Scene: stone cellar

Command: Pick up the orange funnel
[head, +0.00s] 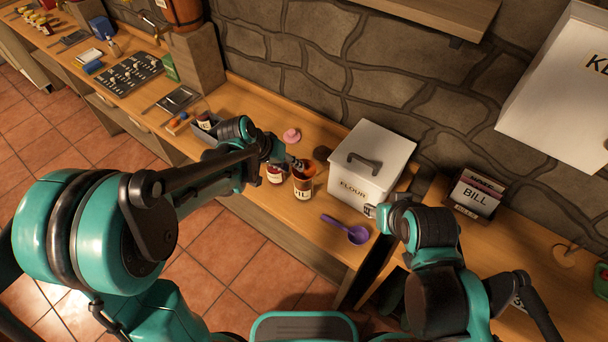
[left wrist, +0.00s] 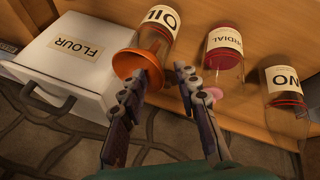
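The orange funnel (head: 307,169) sits in the mouth of the jar labelled OIL (head: 302,188) on the wooden counter. In the left wrist view the funnel (left wrist: 138,66) shows its wide orange rim, with the OIL jar (left wrist: 158,24) beyond it. My left gripper (head: 291,163) is at the jar's top. In the wrist view my left gripper (left wrist: 160,73) has its fingers apart, with nothing held between them. The left-hand fingertip overlaps the funnel rim; I cannot tell if they touch. My right gripper (head: 371,211) is by the flour box, its fingers too small to read.
A white FLOUR box (head: 371,168) stands just right of the OIL jar. A red-lidded jar (head: 275,174) is close on its left, and a pink object (head: 291,135) lies behind. A purple ladle (head: 346,230) lies in front. Another labelled jar (left wrist: 284,88) shows in the wrist view.

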